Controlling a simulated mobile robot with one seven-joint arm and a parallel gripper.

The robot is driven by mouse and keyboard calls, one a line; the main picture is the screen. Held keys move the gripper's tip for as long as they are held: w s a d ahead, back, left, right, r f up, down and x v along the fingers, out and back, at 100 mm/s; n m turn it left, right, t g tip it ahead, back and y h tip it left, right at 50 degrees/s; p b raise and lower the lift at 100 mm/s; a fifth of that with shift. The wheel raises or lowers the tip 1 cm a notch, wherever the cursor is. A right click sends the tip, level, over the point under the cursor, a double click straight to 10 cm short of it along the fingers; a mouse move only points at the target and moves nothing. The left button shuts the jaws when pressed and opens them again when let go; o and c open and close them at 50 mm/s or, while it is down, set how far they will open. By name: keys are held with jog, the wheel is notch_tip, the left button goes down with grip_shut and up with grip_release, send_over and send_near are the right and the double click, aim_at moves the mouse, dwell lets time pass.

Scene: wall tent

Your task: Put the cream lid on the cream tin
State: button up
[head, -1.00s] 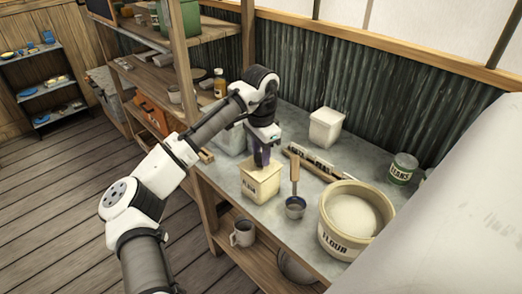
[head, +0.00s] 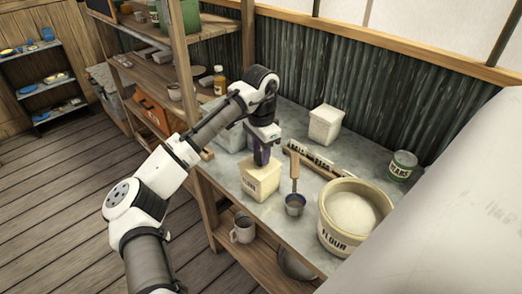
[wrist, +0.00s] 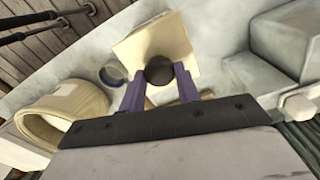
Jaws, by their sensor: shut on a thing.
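The cream tin (head: 261,186), a square box with dark lettering on its front, stands upright near the front edge of the grey bench. My gripper (head: 262,158) points down directly over it. In the wrist view, my gripper's purple fingers (wrist: 160,84) are shut on the dark round knob of the square cream lid (wrist: 148,47). The lid is at the top of the tin and hides its opening. I cannot tell whether the lid is fully seated or slightly above the rim.
A metal scoop with a wooden handle (head: 294,203) and a large flour crock (head: 340,243) stand right of the tin. Behind are a lettered wooden rack (head: 313,164), a white canister (head: 325,125) and a green can (head: 402,166). Shelving (head: 205,35) rises at left.

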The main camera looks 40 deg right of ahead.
jog(key=o, duration=1.1)
jog(key=shift+c, duration=0.2)
notch_tip(320, 180, up, 14)
jog(key=b, duration=0.1)
jog(key=shift+b, duration=0.4)
jog(key=shift+f, duration=0.1)
